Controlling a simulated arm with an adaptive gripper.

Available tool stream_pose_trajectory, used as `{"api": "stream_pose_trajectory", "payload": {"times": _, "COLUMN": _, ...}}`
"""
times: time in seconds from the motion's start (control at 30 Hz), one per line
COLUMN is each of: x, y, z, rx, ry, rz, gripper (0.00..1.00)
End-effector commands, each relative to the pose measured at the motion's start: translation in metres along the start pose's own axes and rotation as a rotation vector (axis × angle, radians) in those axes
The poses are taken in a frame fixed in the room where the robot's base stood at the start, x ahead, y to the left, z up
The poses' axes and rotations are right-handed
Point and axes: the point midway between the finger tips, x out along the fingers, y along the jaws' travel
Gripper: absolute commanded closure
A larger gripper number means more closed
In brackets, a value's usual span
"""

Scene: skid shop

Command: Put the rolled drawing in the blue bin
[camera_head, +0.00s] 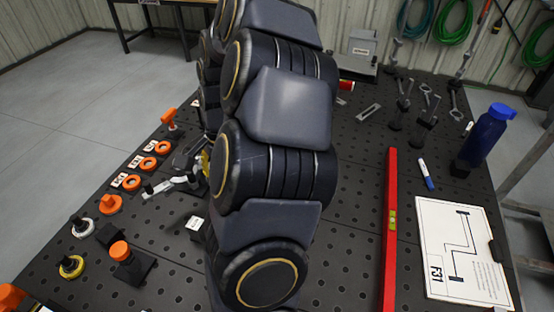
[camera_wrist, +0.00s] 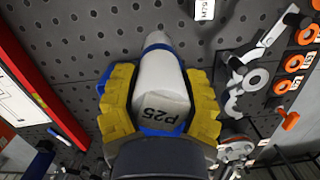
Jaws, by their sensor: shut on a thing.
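The rolled drawing (camera_wrist: 160,93) is a white roll marked P25 with blue bands, in the middle of the wrist view. My gripper (camera_wrist: 160,78) is shut on it, with one yellow finger pressed to each side. The roll lies lengthwise between the fingers, its marked end toward the wrist. In the head view my arm covers the roll and nearly all of the gripper; only a bit of yellow shows at the arm's left edge. I cannot make out a blue bin in either view.
A red level (camera_head: 390,225), a drawing sheet (camera_head: 462,250), a blue marker (camera_head: 426,174) and a blue bottle (camera_head: 485,135) are on the right of the perforated black table (camera_head: 340,220). Orange rings (camera_head: 147,163) and knobs line the left. Dark holders with tools (camera_head: 424,127) stand at the back right.

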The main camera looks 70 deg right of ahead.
Motion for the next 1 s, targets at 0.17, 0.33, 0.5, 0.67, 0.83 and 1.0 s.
{"api": "stream_pose_trajectory", "payload": {"times": 0.17, "x": -0.011, "y": 0.043, "z": -0.062, "rx": 0.198, "ry": -0.008, "rz": -0.032, "gripper": 0.87}}
{"api": "stream_pose_trajectory", "payload": {"times": 0.33, "x": -0.014, "y": 0.069, "z": -0.087, "rx": 0.292, "ry": -0.007, "rz": -0.046, "gripper": 0.87}}
{"api": "stream_pose_trajectory", "payload": {"times": 0.5, "x": -0.01, "y": 0.068, "z": -0.104, "rx": 0.314, "ry": -0.008, "rz": -0.048, "gripper": 0.87}}
{"api": "stream_pose_trajectory", "payload": {"times": 0.67, "x": -0.001, "y": 0.055, "z": -0.128, "rx": 0.314, "ry": -0.008, "rz": -0.045, "gripper": 0.87}}
{"api": "stream_pose_trajectory", "payload": {"times": 0.83, "x": 0.008, "y": 0.041, "z": -0.152, "rx": 0.312, "ry": -0.007, "rz": -0.044, "gripper": 0.87}}
{"api": "stream_pose_trajectory", "payload": {"times": 1.0, "x": 0.016, "y": 0.03, "z": -0.174, "rx": 0.314, "ry": -0.006, "rz": -0.042, "gripper": 0.87}}
